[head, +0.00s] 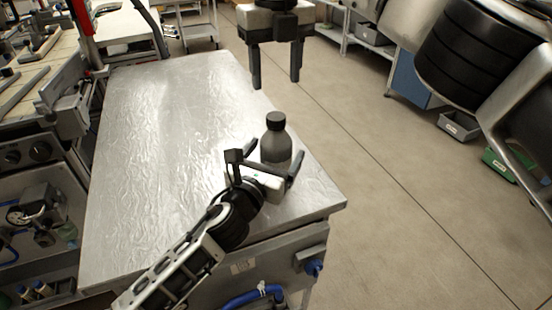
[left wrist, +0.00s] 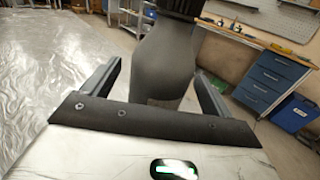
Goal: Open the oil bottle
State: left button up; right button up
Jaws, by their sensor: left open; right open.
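The oil bottle (head: 276,148), grey with a black cap (head: 276,121), stands upright near the right edge of the metal table. My left gripper (head: 267,160) is open at the table's near right, with its fingers reaching to either side of the bottle's lower body. In the left wrist view the bottle (left wrist: 163,62) stands between the two open fingers, with a gap visible on each side; its cap is cut off at the top. My right gripper (head: 274,82) is open and empty, pointing down at the top of the head view, apart from the bottle.
The metal table (head: 160,150) is otherwise bare to the left of the bottle. Its right edge is close to the bottle. A workbench with tools (head: 35,70) adjoins at the left. Open floor (head: 400,200) lies to the right, with grey and green bins (head: 458,126) farther back.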

aim_at(276, 116)
pick_arm(q)
jog(key=shift+x, duration=1.55)
grip_shut()
pick_arm(e)
jog(key=m, duration=0.5)
jog(key=shift+m, duration=0.4)
jog(key=m, duration=0.4)
jog(key=shift+m, duration=0.4)
jog(key=m, duration=1.1)
jog(key=shift+m, duration=0.4)
jog(key=shift+f, duration=4)
